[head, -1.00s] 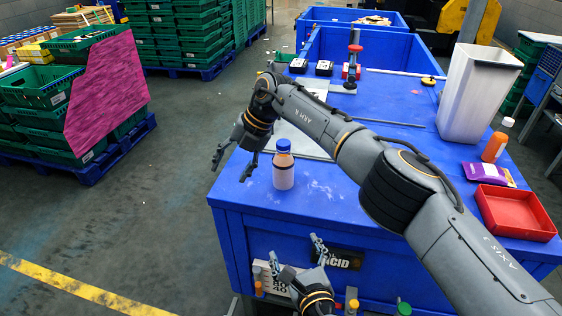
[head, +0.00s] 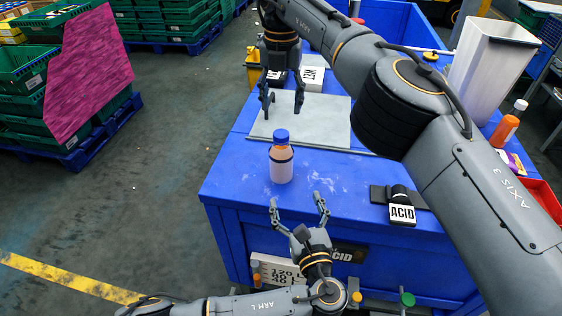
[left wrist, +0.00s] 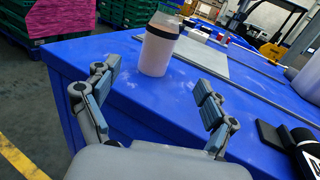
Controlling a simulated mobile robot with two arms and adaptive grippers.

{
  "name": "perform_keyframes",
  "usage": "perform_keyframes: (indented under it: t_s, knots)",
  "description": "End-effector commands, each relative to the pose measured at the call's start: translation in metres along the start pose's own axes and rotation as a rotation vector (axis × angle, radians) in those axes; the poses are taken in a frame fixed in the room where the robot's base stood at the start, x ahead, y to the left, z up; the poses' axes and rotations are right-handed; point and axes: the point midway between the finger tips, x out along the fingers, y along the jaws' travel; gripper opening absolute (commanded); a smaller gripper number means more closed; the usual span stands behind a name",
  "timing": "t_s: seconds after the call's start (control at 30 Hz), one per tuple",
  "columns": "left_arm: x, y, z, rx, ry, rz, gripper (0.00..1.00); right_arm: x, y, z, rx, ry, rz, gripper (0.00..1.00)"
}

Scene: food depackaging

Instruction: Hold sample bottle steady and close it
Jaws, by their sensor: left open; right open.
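The sample bottle (head: 281,168) stands upright on the blue table near its front-left edge. Its body is pale pink with a dark band, and its blue cap (head: 281,136) sits on top; how tight it is cannot be told. My left gripper (head: 297,202) is open and empty, just in front of the bottle, its fingers pointing at it. In the left wrist view the bottle (left wrist: 157,52) stands beyond the two spread fingers, apart from them. My right gripper (head: 283,106) is open, pointing down, higher up and behind the bottle, and appears empty.
A grey board (head: 318,125) lies behind the bottle. A white bin (head: 493,65), an orange bottle (head: 504,131) and a red tray (head: 541,203) are farther right. The table's front edge is close to the bottle.

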Motion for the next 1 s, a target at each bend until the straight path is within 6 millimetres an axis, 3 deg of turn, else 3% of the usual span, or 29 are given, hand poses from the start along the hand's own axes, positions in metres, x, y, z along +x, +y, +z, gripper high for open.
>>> perform_keyframes:
  t_s: [0.6, 0.8, 1.0]
  knots:
    - [0.111, 0.001, 0.001, 0.001, -0.003, 0.002, 0.84, 0.000, 0.000, 0.000, -0.001, 0.000, 0.001, 0.57]
    - [0.126, 0.000, 0.001, 0.000, -0.001, 0.001, 0.84, 0.000, 0.000, 0.000, -0.001, 0.000, 0.001, 0.57]
    - [0.129, 0.000, 0.000, -0.001, 0.000, 0.000, 0.84, 0.000, 0.000, 0.000, -0.001, 0.000, 0.001, 0.57]
